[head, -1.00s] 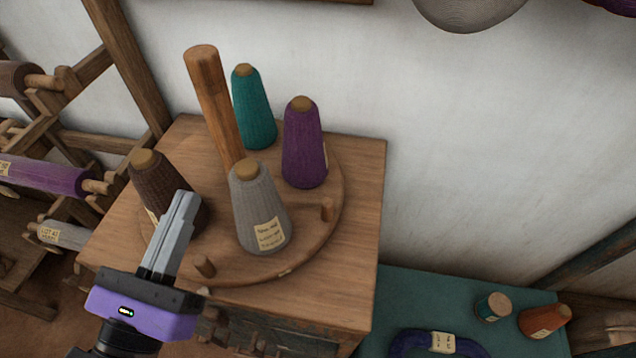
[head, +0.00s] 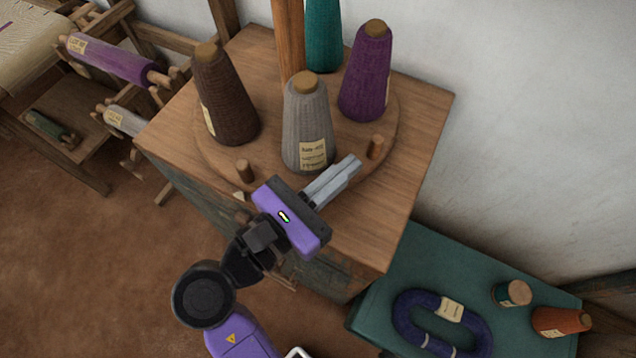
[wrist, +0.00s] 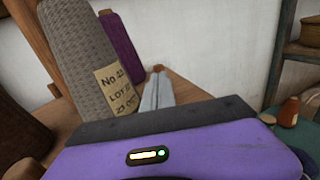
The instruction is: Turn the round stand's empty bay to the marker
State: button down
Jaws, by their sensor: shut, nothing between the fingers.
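The round stand (head: 215,153) is a wooden disc on a wooden cabinet top, with a tall post (head: 289,45). It carries a brown cone (head: 225,95), a grey labelled cone (head: 306,125), a purple cone (head: 365,72) and a teal cone (head: 323,38). Short pegs stand at its front left (head: 245,171) and right (head: 375,147). My gripper (head: 352,165) is shut and empty, in front of the grey cone, its tips near the right peg; contact is unclear. The wrist view shows the fingers (wrist: 157,92) pointing towards that peg's top (wrist: 158,69). I cannot make out the empty bay or the marker.
A green table (head: 395,280) at lower right holds a blue yarn skein (head: 405,306), a small teal spool (head: 512,293) and an orange cone (head: 560,321). Racks with a purple roll (head: 110,58) stand left. The wall is close behind; the cabinet's front right corner is bare.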

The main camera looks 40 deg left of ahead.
aim_at(374, 145)
jog(key=shift+w+d, duration=0.1)
jog(key=shift+w, duration=1.75)
jog(key=shift+w, duration=0.15)
